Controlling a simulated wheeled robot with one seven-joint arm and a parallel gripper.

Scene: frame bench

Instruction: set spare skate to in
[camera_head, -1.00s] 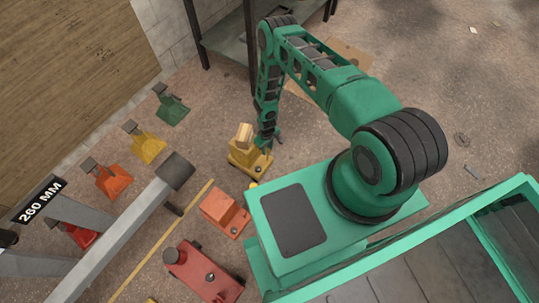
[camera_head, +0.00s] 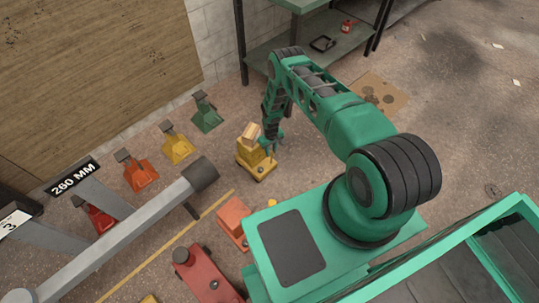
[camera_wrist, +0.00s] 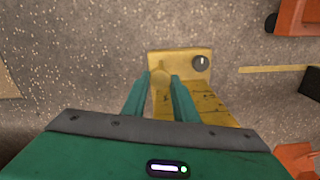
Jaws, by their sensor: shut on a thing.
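A yellow skate (camera_head: 256,170) with a pale wooden block on top (camera_head: 250,132) stands on the floor, left of my arm's end. My gripper (camera_head: 270,147) reaches down to its right side. In the wrist view my gripper (camera_wrist: 161,78) has its two green fingers on either side of a yellow upright part of the skate (camera_wrist: 180,55) and is shut on it. A dark round knob with a light mark (camera_wrist: 201,63) shows on the skate's top. I cannot make out the skate's markings.
Green (camera_head: 206,112), yellow (camera_head: 177,145), orange (camera_head: 138,172) and red (camera_head: 98,217) stands line the wall side. A grey beam (camera_head: 120,230) crosses at lower left. Orange (camera_head: 233,218) and red (camera_head: 205,275) skates sit beside my base. A shelf (camera_head: 310,45) stands behind.

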